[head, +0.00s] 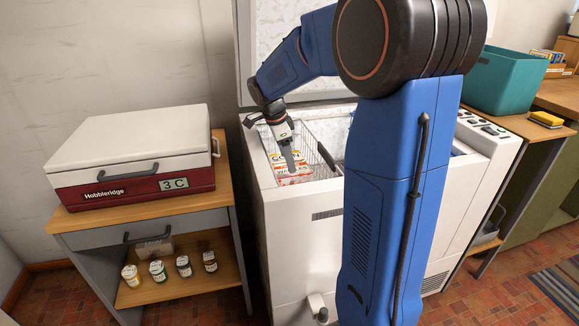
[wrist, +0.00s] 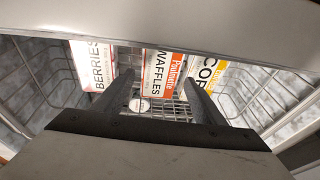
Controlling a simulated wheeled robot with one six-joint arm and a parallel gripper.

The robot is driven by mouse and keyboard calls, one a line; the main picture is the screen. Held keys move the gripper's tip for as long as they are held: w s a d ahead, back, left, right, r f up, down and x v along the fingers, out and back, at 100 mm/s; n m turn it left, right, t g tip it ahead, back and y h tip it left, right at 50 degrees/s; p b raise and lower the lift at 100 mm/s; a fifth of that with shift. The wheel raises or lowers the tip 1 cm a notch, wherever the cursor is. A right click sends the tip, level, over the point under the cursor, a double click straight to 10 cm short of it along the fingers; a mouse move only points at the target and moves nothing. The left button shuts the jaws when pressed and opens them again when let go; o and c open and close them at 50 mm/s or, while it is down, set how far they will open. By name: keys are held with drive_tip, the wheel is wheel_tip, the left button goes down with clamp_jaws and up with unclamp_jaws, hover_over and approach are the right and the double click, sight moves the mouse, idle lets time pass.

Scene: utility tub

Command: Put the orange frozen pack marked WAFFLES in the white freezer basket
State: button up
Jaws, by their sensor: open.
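The orange and white WAFFLES pack (wrist: 162,75) is inside the white wire freezer basket (wrist: 255,90) in the wrist view, in front of and between my fingers. My gripper (wrist: 160,88) is open, with one dark finger on each side of the pack's lower part. I cannot tell whether the fingers touch it. In the head view, my gripper (head: 290,165) reaches down into the basket (head: 325,135) in the open chest freezer (head: 300,225). Orange and white packaging (head: 298,179) shows beside the finger, partly hidden by it.
A red and white BERRIES pack (wrist: 94,65) is to the left in the basket, and a yellow and white pack (wrist: 207,72) is close on the right. A small round white item (wrist: 139,105) lies below the WAFFLES pack. The freezer rim (wrist: 190,25) crosses above.

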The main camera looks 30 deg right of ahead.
drive_tip(key=v, duration=0.6)
drive_tip(key=shift+r, duration=0.25)
drive_tip(key=shift+s, duration=0.1)
